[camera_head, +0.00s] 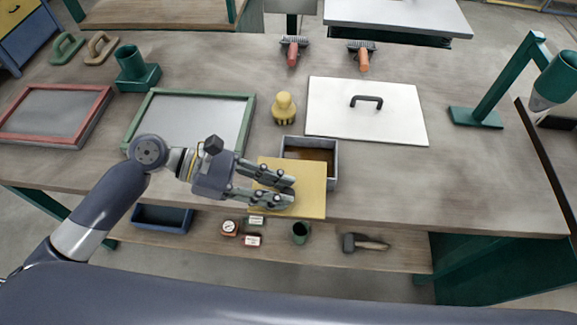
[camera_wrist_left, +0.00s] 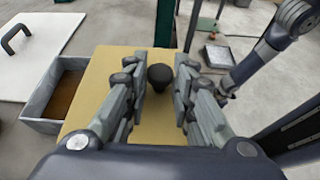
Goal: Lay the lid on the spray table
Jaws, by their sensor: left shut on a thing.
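The lid (camera_head: 312,198) is a flat yellow board with a dark round knob (camera_wrist_left: 160,75). My left gripper (camera_head: 290,190) is shut on this knob, with its fingers on either side in the left wrist view. The lid is just in front of a grey box (camera_head: 332,165) with brown contents and hides part of it in the head view. The lid looks about level near the front edge of the wooden spray table (camera_head: 470,180); I cannot tell whether it touches anything. My right gripper is not in view.
A white board (camera_head: 365,115) with a black handle lies behind the box. A green-framed screen (camera_head: 190,120) lies left, a red-framed one (camera_head: 50,115) farther left. A yellow brush (camera_head: 284,108) stands behind the box. A green stand (camera_head: 495,90) is right. The table's right front is clear.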

